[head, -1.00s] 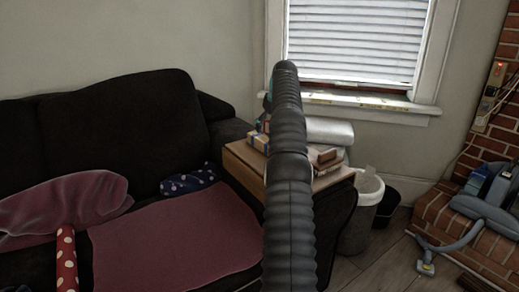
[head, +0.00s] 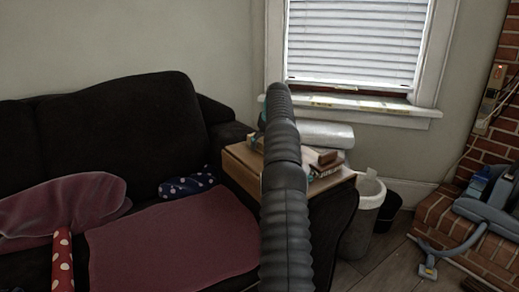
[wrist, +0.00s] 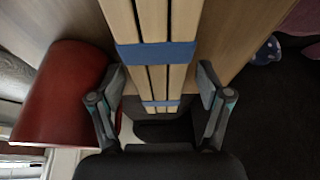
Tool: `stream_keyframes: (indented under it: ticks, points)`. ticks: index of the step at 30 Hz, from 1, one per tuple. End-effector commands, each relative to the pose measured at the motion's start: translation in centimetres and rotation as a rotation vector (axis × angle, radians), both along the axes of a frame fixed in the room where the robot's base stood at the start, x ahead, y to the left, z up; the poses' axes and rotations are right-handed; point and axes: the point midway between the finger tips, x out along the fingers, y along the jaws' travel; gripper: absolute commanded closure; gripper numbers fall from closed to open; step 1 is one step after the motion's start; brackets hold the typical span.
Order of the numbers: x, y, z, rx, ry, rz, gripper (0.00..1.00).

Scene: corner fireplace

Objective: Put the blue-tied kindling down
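The blue-tied kindling (wrist: 156,22) is a bundle of pale straight sticks with two blue bands, in the upper middle of the wrist view. My gripper (wrist: 161,75) has one finger on each side of it, tips close against its edges, and appears shut on it. A wooden surface shows behind the bundle; I cannot tell whether the bundle touches it. In the head view my arm hides the gripper and the kindling, over the wooden side table (head: 240,166) beside the sofa.
A red cylinder (wrist: 62,95) stands close left of my gripper. A silver-white roll (head: 325,135) and a brown block (head: 327,158) lie on the table. A dark sofa (head: 110,125) is left. A bin (head: 362,215) is right of the table. The window (head: 355,45) is behind.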

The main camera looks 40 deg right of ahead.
Motion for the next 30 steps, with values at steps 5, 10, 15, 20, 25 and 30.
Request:
stream_keyframes:
  ticks: [5, 10, 15, 20, 25, 30]
  points:
    - [0.0, 0.0, 0.0, 0.000, 0.000, 0.000, 0.65]
    - [0.0, 0.0, 0.1, 0.000, -0.001, 0.000, 0.93]
    - [0.0, 0.0, 0.1, 0.000, -0.001, 0.000, 0.99]
    - [0.0, 0.0, 0.4, 0.000, -0.001, 0.001, 0.99]
    - [0.1, 0.2, 1.6, 0.000, -0.001, 0.003, 0.99]
    - [0.3, 0.5, 3.4, -0.001, -0.002, 0.007, 0.99]
